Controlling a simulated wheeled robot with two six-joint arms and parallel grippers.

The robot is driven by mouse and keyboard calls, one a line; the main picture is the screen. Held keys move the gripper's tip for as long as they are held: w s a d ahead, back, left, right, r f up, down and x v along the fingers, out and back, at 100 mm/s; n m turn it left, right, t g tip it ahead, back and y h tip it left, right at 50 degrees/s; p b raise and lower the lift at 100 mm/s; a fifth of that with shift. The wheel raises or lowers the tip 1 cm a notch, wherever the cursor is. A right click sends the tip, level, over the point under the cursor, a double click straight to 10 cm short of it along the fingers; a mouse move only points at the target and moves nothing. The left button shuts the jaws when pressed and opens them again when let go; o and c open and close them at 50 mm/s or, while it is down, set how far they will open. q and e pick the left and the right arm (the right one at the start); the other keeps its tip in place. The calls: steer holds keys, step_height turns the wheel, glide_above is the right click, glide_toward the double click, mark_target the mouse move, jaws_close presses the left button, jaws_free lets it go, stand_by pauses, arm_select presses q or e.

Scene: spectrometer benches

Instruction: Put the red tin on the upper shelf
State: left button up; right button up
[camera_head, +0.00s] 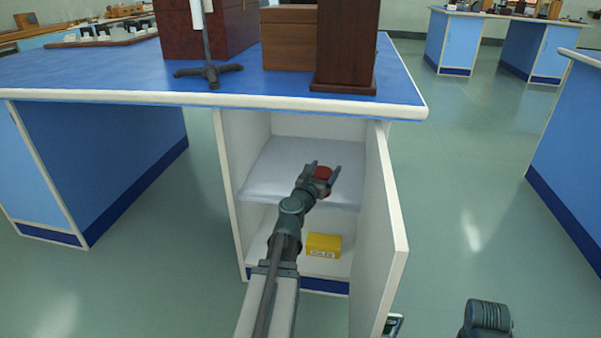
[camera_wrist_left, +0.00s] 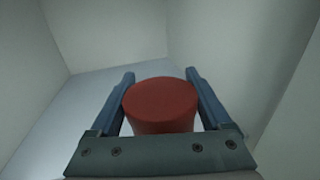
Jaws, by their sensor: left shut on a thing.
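The red tin (camera_head: 323,173) is between the fingers of my left gripper (camera_head: 322,171), which is shut on it. In the left wrist view the tin (camera_wrist_left: 161,104) stands upright between the two fingers (camera_wrist_left: 163,95). The gripper is at the open front of the cabinet, over the upper shelf (camera_head: 270,175), a pale board inside the white cabinet. I cannot tell whether the tin touches the shelf. My right gripper is not clearly in view; only a dark part of my own body shows at the bottom right.
The cabinet door (camera_head: 385,225) stands open on the right, close to my left arm. A yellow box (camera_head: 323,245) sits on the lower level. The blue bench top (camera_head: 120,75) overhangs the cabinet and holds wooden boxes (camera_head: 346,45) and a stand (camera_head: 209,72).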

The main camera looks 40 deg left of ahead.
arm_select(q)
steer(key=a+f+b, duration=0.1)
steer(key=a, duration=0.2)
steer(key=a+f+b, duration=0.2)
steer(key=a, duration=0.2)
steer(key=w+a+f+b, duration=0.1)
steer(key=a+f, duration=0.1)
steer(key=a, duration=0.2)
steer(key=shift+a+b, duration=0.1)
steer(key=shift+b, duration=0.2)
steer(key=shift+r, duration=0.2)
steer(key=o, duration=1.5)
steer(key=shift+c, duration=0.2)
steer(key=v, duration=1.2)
steer(key=shift+s, duration=0.15)
